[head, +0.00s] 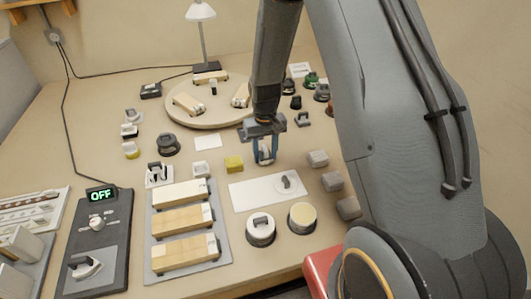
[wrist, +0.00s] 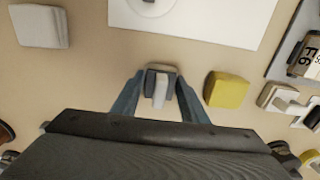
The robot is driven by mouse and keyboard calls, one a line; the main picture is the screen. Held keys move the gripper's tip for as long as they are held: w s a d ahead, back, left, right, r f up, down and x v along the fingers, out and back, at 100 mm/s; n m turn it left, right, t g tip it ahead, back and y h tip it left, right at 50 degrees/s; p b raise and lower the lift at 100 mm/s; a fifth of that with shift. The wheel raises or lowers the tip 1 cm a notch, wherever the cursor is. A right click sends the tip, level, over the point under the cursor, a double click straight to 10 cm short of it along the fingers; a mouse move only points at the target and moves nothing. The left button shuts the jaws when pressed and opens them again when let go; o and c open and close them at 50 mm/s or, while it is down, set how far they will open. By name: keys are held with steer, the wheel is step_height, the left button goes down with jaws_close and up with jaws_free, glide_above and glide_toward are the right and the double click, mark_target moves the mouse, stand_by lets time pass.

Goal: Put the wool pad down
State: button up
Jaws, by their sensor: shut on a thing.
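My gripper (head: 265,160) is shut on a small pad with a pale upright grip and a darker grey base, which I take to be the wool pad (wrist: 159,90). In the wrist view the pad sits between the two blue-grey fingers. In the head view the gripper points down over the bench, just behind the white board (head: 258,197) and right of a yellow block (head: 234,164). The pad's underside is hidden, and I cannot tell whether it touches the bench.
Several grey blocks (head: 317,159) stand to the right. Bare bench lies around the gripper.

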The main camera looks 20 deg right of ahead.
mark_target(265, 148)
steer(key=shift+f, duration=0.1)
steer(key=o, duration=1.4)
step_height(265, 148, up, 12)
steer(key=shift+b, duration=1)
steer(key=s+r, duration=0.1)
steer(key=s, duration=0.6)
steer(key=s+r, duration=0.1)
steer(key=s, duration=0.6)
steer(key=s+r, duration=0.2)
steer(key=s, duration=0.4)
steer(key=shift+s, duration=0.4)
